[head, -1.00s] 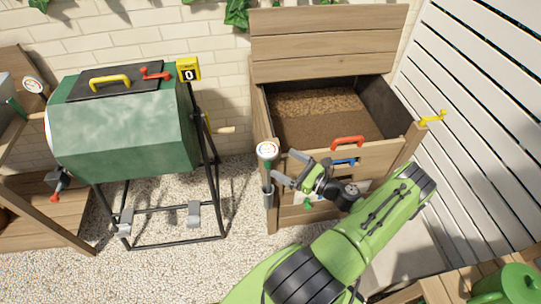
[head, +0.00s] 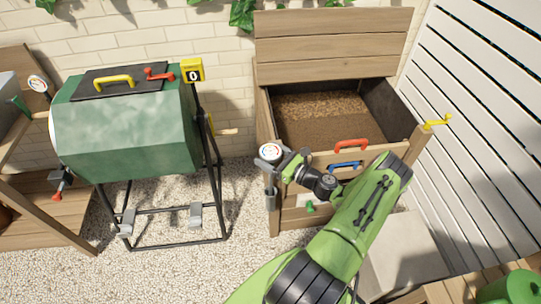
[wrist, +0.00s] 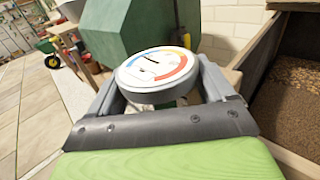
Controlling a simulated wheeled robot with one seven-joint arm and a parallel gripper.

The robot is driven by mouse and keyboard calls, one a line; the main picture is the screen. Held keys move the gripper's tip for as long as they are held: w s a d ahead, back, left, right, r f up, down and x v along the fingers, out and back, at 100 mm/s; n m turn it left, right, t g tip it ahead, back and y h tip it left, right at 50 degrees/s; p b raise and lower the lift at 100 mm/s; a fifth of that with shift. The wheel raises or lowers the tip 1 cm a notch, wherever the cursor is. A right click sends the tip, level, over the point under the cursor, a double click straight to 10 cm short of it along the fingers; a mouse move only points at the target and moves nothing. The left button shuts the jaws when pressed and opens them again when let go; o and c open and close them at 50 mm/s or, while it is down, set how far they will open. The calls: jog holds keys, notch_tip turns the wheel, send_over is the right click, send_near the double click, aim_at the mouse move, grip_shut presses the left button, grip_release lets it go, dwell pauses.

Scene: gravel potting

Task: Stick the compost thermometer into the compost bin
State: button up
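The compost thermometer (head: 270,152) has a round white dial and stands upright at the front left corner of the wooden compost bin (head: 413,146), above a grey tube holder (head: 271,199). My gripper (head: 284,160) is right beside it, just below dial height. In the wrist view, the dial (wrist: 157,68) lies between my two spread fingers (wrist: 163,92), which look apart on either side of it. The stem is mostly hidden. The bin's lid (head: 330,60) is raised, and brown compost (head: 320,125) shows inside.
A green tumbler (head: 125,135) on a black metal frame stands left of the bin. Red (head: 351,146) and blue (head: 345,165) handles are on the bin's front. A white slatted wall (head: 480,110) closes the right side. Gravel lies between tumbler and bin.

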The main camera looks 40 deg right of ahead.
jog(key=shift+c, duration=0.9)
jog(key=shift+r, duration=0.15)
notch_tip(320, 180, up, 28)
jog(key=p, duration=2.2)
